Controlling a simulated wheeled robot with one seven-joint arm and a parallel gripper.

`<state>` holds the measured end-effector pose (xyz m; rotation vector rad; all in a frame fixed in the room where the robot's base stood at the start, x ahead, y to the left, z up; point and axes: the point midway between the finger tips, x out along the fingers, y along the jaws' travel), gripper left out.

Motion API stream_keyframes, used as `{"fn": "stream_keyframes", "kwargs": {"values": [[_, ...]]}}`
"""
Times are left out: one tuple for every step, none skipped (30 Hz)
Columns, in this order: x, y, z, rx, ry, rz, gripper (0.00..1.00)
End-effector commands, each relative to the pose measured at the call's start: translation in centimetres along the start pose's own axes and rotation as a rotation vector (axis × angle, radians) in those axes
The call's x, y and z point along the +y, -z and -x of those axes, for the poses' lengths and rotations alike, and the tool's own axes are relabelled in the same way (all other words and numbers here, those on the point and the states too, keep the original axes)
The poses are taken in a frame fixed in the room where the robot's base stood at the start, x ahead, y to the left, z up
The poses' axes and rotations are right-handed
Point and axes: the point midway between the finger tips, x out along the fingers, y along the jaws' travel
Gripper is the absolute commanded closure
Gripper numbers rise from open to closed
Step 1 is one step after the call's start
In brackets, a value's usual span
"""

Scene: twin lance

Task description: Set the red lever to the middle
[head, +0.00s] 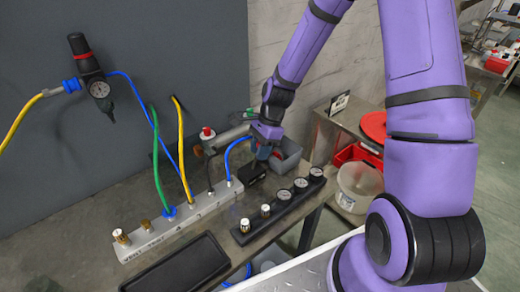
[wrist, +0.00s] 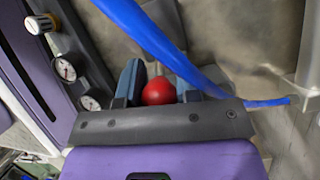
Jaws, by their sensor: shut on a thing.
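The red lever's round knob (wrist: 158,91) shows in the wrist view, between the two blue-grey fingers of my gripper (wrist: 160,88). The fingers are shut on it. The lever's shaft and base are hidden behind my gripper's dark body, so I cannot tell the lever's angle. In the head view my gripper (head: 262,154) is at the right end of the grey manifold block, behind the black gauge bar. The red knob is hidden there.
A blue hose (wrist: 150,38) crosses close in front of my fingers. The grey manifold (head: 180,225) carries several hoses. The black gauge bar (head: 278,212) stands in front. A red-topped fitting (head: 207,133) is left of my gripper; a clear bucket (head: 358,185) is right.

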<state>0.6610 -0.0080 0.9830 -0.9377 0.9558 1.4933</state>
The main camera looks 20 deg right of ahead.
Motion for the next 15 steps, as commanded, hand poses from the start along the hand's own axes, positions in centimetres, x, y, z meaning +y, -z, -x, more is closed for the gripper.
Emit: {"fn": "stream_keyframes", "kwargs": {"values": [[0.1,-0.2,-0.1,0.013,0.0,0.003,1.0],[0.1,-0.3,-0.1,0.022,0.001,0.003,1.0],[0.1,-0.4,-0.1,0.035,0.004,0.003,1.0],[0.1,-0.5,-0.1,0.044,0.006,0.004,1.0],[0.1,-0.5,-0.1,0.053,0.007,0.004,1.0],[0.2,-0.6,-0.1,0.065,0.009,0.004,1.0],[0.2,-0.7,-0.1,0.073,0.01,0.003,1.0],[0.2,-0.8,-0.1,0.082,0.012,0.003,1.0],[0.3,-0.8,-0.1,0.093,0.014,0.003,1.0],[0.3,-0.9,-0.2,0.102,0.015,0.004,1.0],[0.3,-0.9,-0.2,0.11,0.017,0.003,1.0],[0.3,-1.1,-0.2,0.121,0.018,0.004,1.0],[0.3,-1.1,-0.2,0.129,0.02,0.002,1.0],[0.4,-1.2,-0.2,0.137,0.022,0.003,1.0],[0.4,-1.2,-0.2,0.148,0.024,0.003,1.0]]}}
